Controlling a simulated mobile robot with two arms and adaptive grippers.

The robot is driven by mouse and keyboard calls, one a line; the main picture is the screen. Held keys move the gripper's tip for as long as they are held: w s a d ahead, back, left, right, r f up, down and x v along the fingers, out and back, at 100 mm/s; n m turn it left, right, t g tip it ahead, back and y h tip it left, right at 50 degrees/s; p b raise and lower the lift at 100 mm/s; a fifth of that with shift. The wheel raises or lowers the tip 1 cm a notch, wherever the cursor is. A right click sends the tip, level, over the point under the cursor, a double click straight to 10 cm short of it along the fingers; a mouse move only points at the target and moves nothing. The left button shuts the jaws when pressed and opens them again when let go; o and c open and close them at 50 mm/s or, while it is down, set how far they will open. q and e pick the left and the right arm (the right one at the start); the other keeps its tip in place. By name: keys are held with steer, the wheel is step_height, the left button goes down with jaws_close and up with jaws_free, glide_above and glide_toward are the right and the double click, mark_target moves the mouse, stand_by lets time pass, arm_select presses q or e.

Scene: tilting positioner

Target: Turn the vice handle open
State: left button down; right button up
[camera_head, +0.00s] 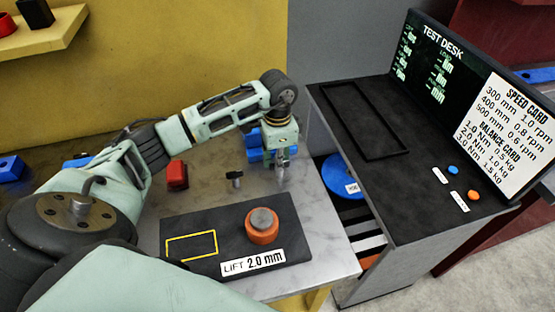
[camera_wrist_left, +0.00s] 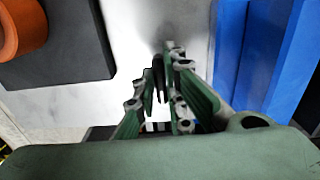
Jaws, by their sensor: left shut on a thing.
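The blue vice (camera_head: 254,147) stands on the grey metal table, partly hidden behind my left wrist. Its blue body also fills the right side of the left wrist view (camera_wrist_left: 290,60). My left gripper (camera_head: 282,181) points down beside the vice, on its near right side. In the left wrist view its fingers (camera_wrist_left: 158,82) are closed around a thin dark bar (camera_wrist_left: 158,70), which looks like the vice handle. Most of the bar is hidden by the fingers, and its angle is hard to tell. My right gripper is not in view.
A dark pad (camera_head: 178,222) with an orange cylinder (camera_head: 262,232) lies in front. A red block (camera_head: 177,174) and a small black piece (camera_head: 235,178) stand left of the gripper. A blue disc (camera_head: 338,172) and the test desk (camera_head: 425,195) are to the right.

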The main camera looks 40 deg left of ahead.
arm_select(q)
steer(key=shift+w+r, duration=0.15)
steer(key=c, duration=1.8)
jaws_free()
step_height(320, 180, up, 12)
steer(key=shift+f, duration=0.1)
